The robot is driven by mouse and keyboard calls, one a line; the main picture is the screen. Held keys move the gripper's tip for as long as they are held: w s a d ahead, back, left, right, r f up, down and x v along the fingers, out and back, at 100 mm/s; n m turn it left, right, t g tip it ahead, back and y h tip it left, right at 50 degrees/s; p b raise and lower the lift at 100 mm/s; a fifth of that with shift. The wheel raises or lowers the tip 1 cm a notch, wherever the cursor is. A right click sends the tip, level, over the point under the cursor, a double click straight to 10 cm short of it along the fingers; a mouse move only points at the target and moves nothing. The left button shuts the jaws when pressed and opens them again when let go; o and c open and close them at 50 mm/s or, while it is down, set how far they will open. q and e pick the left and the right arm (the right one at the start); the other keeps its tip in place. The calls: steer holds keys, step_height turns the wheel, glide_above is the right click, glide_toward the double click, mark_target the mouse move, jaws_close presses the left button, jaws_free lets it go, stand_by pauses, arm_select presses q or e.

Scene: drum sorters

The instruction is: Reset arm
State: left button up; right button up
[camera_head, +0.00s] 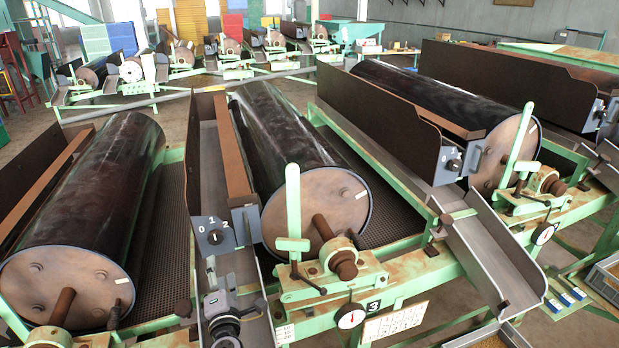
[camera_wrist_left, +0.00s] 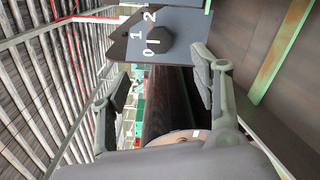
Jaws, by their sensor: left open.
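My left gripper (camera_head: 219,275) is in the low middle of the head view, in front of and just below a grey switch panel (camera_head: 222,222) marked 0, 1 and 2. A dark knob (camera_head: 215,237) sits on that panel; its setting is too small to tell. In the left wrist view my left gripper's fingers (camera_wrist_left: 152,82) are wide apart with nothing held. The knob (camera_wrist_left: 160,38) shows just beyond them, apart from both fingers, on the panel (camera_wrist_left: 130,58). My right gripper is in neither view.
Black drums (camera_head: 290,135) on green frames stand left, middle and right. A green lever (camera_head: 293,210) rises right of my gripper, near a round gauge (camera_head: 351,316). A metal chute (camera_head: 490,250) slopes at the right. More sorters (camera_head: 180,60) stand at the back.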

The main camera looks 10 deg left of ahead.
arm_select(q)
steer(key=s+d+r+m+t+h, duration=0.1)
steer(key=d+r+m+h, duration=0.1)
steer(key=d+m+h, duration=0.5)
steer(key=s+d+r+m+t+h, duration=0.2)
steer(key=d+m+h, duration=0.2)
steer(key=d+m, duration=0.35)
steer(key=s+d+f+m+g+h, duration=0.2)
steer(key=s+d+f+m+g, duration=0.25)
steer(key=s+m, duration=0.2)
steer(key=s+d+f+m+g+h, duration=0.1)
steer(key=s+d+f+m+g, duration=0.2)
steer(key=s+f+m+g, duration=0.25)
steer(key=s+a+f+m+g+y, duration=0.1)
steer(key=s+a+m+g+y, duration=0.2)
steer(key=s, duration=0.5)
steer(key=s+a+f+m+g+y, duration=0.15)
steer(key=s+a, duration=0.25)
steer(key=s, duration=0.5)
step_height(320, 180, down, 25)
steer(key=g, duration=0.2)
steer(key=s+a+f, duration=0.2)
steer(key=s+f, duration=1.4)
steer(key=s, duration=0.1)
steer(key=shift+s+a+f+n+g, duration=0.3)
steer(key=shift+s+a+f+g, duration=0.05)
steer(key=shift+a+g, duration=0.1)
